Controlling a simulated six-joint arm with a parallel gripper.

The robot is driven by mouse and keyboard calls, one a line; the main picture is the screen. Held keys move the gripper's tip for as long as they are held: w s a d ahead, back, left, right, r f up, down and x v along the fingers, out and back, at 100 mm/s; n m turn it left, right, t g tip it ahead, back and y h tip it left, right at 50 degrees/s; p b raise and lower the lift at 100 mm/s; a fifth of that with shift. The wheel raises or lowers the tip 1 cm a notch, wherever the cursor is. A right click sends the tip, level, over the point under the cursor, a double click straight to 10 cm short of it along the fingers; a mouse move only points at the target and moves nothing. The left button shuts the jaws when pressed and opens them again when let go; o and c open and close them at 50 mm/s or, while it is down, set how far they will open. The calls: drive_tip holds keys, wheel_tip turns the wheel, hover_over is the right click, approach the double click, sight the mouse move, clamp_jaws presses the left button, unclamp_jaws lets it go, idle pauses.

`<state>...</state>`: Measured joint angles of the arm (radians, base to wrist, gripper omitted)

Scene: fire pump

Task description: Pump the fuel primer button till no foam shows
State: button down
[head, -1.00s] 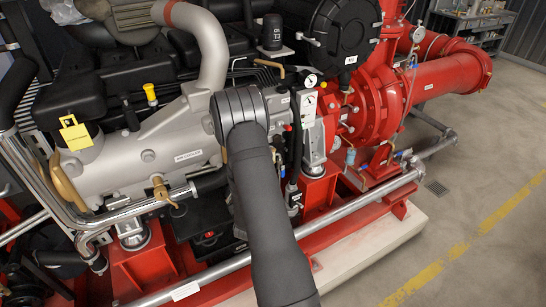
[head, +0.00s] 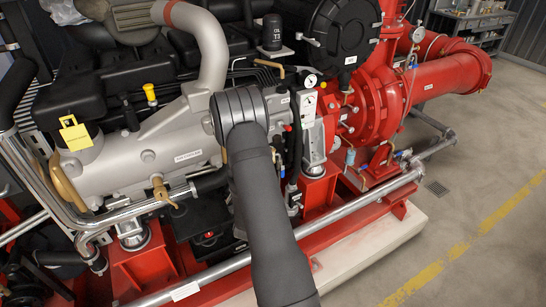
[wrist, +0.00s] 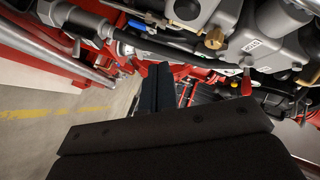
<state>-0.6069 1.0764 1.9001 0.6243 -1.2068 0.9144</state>
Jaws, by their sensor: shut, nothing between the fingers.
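My gripper (wrist: 156,88) shows in the wrist view as a dark, narrow pair of fingers, closed together, beyond the wide black body in the foreground. It points in among the engine's pipes and fittings, and nothing is seen held. In the head view my arm covers the gripper. I cannot pick out the fuel primer button for certain. A small red knob (wrist: 246,82) hangs under the grey housing to the right of the fingers in the wrist view, apart from them. No foam can be made out in either view.
The grey engine manifold (head: 150,160) and a silver handrail (head: 240,262) lie close around my arm. The red pump pipe (head: 440,80) is at right. A brass fitting (wrist: 214,39) sits above the fingers' right side. Open floor (head: 480,190) lies to the right.

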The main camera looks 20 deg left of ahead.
drive_tip(key=shift+d, duration=0.1)
drive_tip(key=s+d, duration=0.2)
drive_tip(key=shift+s+d, duration=0.3)
drive_tip(key=shift+s, duration=0.05)
drive_tip(key=w+a, duration=0.6)
drive_tip(key=shift+w+a, duration=0.15)
idle(0.5)
drive_tip(key=shift+w+a, duration=0.1)
idle(1.9)
drive_tip(key=shift+w+a, duration=0.2)
